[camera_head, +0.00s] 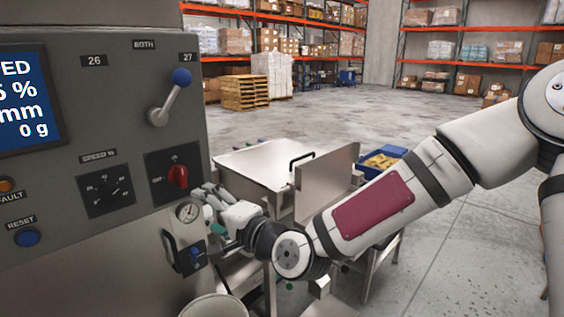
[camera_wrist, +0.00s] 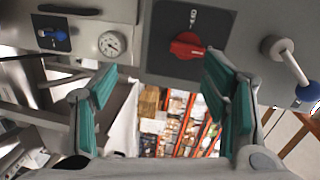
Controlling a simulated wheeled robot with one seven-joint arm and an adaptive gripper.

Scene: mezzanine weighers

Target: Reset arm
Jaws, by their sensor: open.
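My arm reaches in from the right in the head view. My gripper (camera_head: 210,203) is in front of the machine's panel, low and near its right edge, beside a round gauge. In the wrist view my gripper (camera_wrist: 162,100) shows two green-padded fingers spread wide apart with nothing between them. A red rotary knob (camera_wrist: 187,46) on a dark plate lies just beyond the fingers; the same red knob (camera_head: 178,175) shows in the head view above my gripper. I cannot tell whether any finger touches the panel.
The grey control panel (camera_head: 135,150) fills the left, with a blue-tipped lever (camera_head: 170,97) and a blue reset button (camera_head: 27,238). A steel table (camera_head: 262,165) and a blue bin (camera_head: 385,158) stand behind my arm. A white bucket (camera_head: 213,307) is below. Open floor lies beyond.

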